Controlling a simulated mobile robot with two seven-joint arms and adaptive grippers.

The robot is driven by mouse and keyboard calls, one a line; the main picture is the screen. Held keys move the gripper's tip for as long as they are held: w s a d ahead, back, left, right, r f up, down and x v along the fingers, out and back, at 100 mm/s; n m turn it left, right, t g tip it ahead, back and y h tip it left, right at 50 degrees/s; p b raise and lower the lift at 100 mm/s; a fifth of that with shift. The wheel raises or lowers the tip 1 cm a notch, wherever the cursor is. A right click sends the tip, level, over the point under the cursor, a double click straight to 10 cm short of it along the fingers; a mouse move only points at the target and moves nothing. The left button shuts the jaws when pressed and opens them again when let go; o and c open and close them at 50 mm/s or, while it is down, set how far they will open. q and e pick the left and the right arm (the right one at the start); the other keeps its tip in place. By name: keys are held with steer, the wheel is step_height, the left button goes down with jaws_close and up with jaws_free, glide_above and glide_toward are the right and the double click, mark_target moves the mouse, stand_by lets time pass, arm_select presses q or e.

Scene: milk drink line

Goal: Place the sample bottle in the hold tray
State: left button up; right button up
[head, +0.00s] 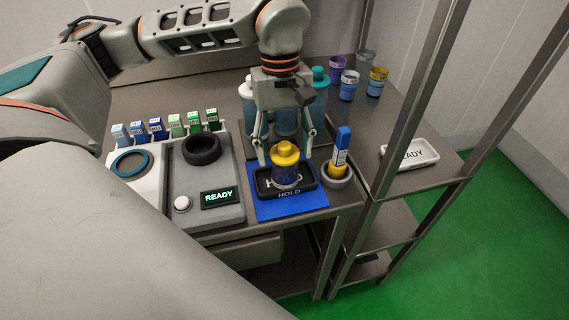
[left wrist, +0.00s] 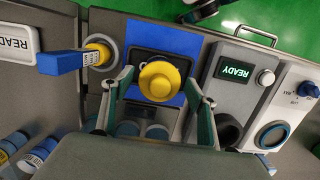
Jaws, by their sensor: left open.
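The sample bottle (head: 286,177), clear with a yellow cap, stands upright in the black hold tray (head: 262,191), which lies on a blue mat marked HOLD. My left gripper (head: 285,159) is above it, fingers pointing down and spread on either side of the cap. In the left wrist view the yellow cap (left wrist: 160,80) sits between the open fingers of the left gripper (left wrist: 160,84), with a gap on both sides. The hold tray (left wrist: 146,57) is partly hidden under the cap there. My right gripper is not in view.
A blue and yellow handheld device (head: 342,150) stands in a round grey holder right of the mat. A grey station with a READY display (head: 219,197) is to the left. Larger bottles stand behind the gripper. A shelf post (head: 405,100) rises at right.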

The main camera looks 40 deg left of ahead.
arm_select(q)
steer(key=r, duration=0.4)
steer(key=shift+w+a+r, duration=0.3)
steer(key=shift+r, duration=0.65)
steer(key=shift+a, duration=0.1)
